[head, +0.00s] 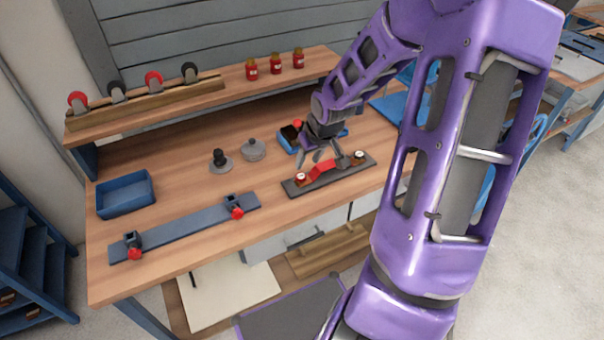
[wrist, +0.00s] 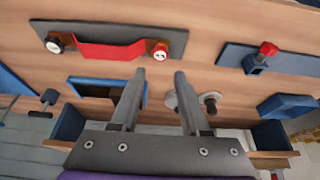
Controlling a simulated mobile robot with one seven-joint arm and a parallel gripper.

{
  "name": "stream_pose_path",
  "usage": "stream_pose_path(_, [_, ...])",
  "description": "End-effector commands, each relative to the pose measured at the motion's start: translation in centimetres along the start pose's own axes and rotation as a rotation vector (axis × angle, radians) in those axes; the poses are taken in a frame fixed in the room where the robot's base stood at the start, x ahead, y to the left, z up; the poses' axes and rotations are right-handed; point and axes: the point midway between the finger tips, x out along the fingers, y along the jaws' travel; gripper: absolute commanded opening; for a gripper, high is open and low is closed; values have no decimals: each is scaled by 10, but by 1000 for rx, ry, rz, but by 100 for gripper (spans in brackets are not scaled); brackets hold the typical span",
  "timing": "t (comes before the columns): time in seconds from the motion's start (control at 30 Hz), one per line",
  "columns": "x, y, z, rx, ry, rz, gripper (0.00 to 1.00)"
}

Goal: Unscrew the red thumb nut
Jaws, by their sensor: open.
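Red knobs that look like thumb nuts sit on two dark clamps of a blue-grey bar: one at the right clamp (head: 237,212), one at the left clamp (head: 134,253). I cannot tell which one is meant. The right one also shows in the wrist view (wrist: 268,48). A dark plate (head: 293,189) carries a bent red strip (head: 321,169) between two brass-coloured posts with white tops; the plate shows in the wrist view (wrist: 180,40). My gripper (head: 318,157) is open and empty above the bench by this plate; in the wrist view (wrist: 160,76) nothing is between its fingers.
A blue tray (head: 125,205) stands at the bench's left. Two grey round-based pieces (head: 219,162) (head: 253,150) stand mid-bench. A blue box with dark contents (head: 286,144) is behind the plate. A rear shelf (head: 210,103) holds red jars (head: 274,61) and red and black round-topped items.

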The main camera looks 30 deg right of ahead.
Motion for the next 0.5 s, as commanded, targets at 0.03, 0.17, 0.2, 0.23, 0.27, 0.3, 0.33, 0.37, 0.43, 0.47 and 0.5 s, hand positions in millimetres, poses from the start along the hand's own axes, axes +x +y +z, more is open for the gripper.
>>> stream_pose_path(0.03, [9,-2,1,-4,-3,-3,46])
stream_pose_path(0.17, [40,-2,2,-3,-2,-3,46])
stream_pose_path(0.2, [47,-2,2,-2,-2,-2,46])
stream_pose_path(0.23, [52,-2,2,-3,-2,-2,46])
stream_pose_path(0.27, [58,-1,2,-2,-2,-2,46])
stream_pose_path(0.3, [64,-1,2,-2,-2,-2,46])
stream_pose_path(0.33, [68,-1,2,-3,-1,-1,46])
stream_pose_path(0.37, [72,-1,1,-3,-1,-2,46])
stream_pose_path(0.43, [80,-1,1,-1,-1,-1,46])
stream_pose_path(0.47, [83,-1,1,-1,0,-1,46])
stream_pose_path(0.5, [86,-1,1,-1,-1,-1,46])
